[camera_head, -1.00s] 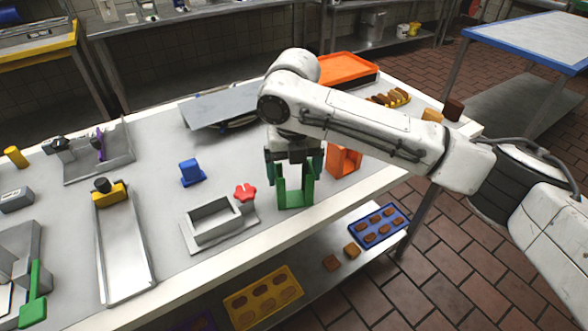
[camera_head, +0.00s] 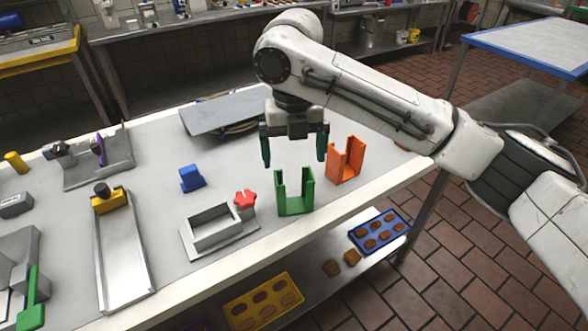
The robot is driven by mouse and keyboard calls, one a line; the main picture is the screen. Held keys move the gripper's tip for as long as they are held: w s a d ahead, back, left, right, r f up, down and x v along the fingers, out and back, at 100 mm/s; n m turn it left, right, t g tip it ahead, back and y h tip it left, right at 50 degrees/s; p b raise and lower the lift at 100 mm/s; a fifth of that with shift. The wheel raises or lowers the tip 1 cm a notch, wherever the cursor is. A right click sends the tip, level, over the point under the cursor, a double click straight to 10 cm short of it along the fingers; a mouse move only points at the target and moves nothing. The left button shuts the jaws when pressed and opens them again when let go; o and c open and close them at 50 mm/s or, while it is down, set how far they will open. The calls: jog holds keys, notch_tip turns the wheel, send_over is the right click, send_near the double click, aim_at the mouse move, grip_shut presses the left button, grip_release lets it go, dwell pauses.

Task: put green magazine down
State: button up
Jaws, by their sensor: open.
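The green magazine (camera_head: 295,205) is an upright U-shaped holder. It stands on the steel table (camera_head: 165,235) near the front edge, to the right of a metal box with a red knob. My gripper (camera_head: 294,160) is above it and slightly behind in the picture, with its two dark green fingers spread wide. Nothing is between the fingers, and they look clear of the magazine's upper ends.
An orange magazine (camera_head: 346,165) stands close to the right of the green one. The metal box (camera_head: 215,230) with a red knob (camera_head: 245,198) is close on the left. A blue block (camera_head: 191,178) and a grey plate (camera_head: 222,108) lie farther back.

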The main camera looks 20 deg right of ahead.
jog(key=shift+r, duration=2.65)
